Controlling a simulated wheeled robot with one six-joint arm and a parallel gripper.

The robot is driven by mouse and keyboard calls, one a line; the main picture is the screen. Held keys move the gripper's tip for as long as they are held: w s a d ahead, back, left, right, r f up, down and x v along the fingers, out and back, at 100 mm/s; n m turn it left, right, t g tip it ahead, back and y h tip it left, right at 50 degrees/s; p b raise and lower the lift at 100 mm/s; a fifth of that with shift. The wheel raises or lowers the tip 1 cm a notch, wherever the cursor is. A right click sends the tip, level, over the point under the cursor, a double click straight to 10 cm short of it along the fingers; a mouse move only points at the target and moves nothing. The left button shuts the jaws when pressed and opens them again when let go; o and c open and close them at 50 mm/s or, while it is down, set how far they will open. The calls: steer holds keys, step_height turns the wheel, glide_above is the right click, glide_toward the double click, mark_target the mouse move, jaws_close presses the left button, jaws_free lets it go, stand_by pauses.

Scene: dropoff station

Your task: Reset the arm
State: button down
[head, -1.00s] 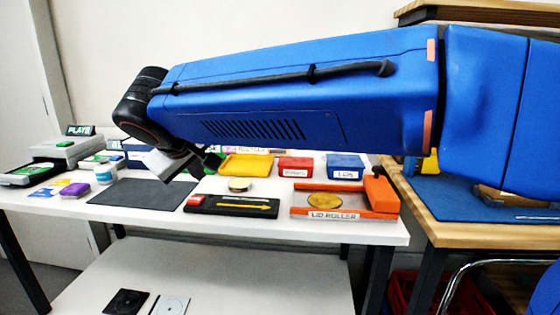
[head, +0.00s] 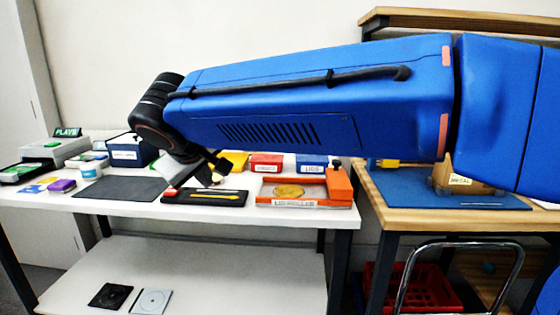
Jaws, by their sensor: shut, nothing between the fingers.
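My blue arm stretches across the upper part of the head view from the right edge to its black wrist joint at the left. My gripper (head: 212,170) hangs below the wrist, small and partly hidden by it. It is shut and holds nothing. It shows above the white table (head: 225,270), over the area between the dark mat (head: 122,188) and the yellow tray (head: 235,160). I cannot tell its exact height over the table.
An orange lid roller (head: 305,190), a black tool with a yellow arrow (head: 205,197), a red box (head: 266,163) and a blue lids box (head: 312,163) stand near the gripper. A dark blue box (head: 130,150) is left. A wooden table (head: 450,222) stands right.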

steer(key=s+d+f+m+g+h, duration=0.1)
steer(key=d+f+m, duration=0.15)
steer(key=d, duration=0.75)
steer(key=s+d+f+m+g, duration=0.1)
steer(key=s+d+f, duration=0.15)
steer(key=d, duration=0.85)
steer(key=d+f+m+g+h, duration=0.1)
steer(key=d+f, duration=0.2)
steer(key=d, duration=0.7)
steer(key=s+d+f+m+g+y, duration=0.1)
steer(key=s+d+f+m, duration=0.4)
steer(key=s+d+f, duration=0.9)
steer(key=s+d, duration=0.1)
steer(key=s, duration=0.2)
steer(key=shift+s, duration=0.25)
steer(key=shift+r+m, duration=0.1)
steer(key=shift+m, duration=0.15)
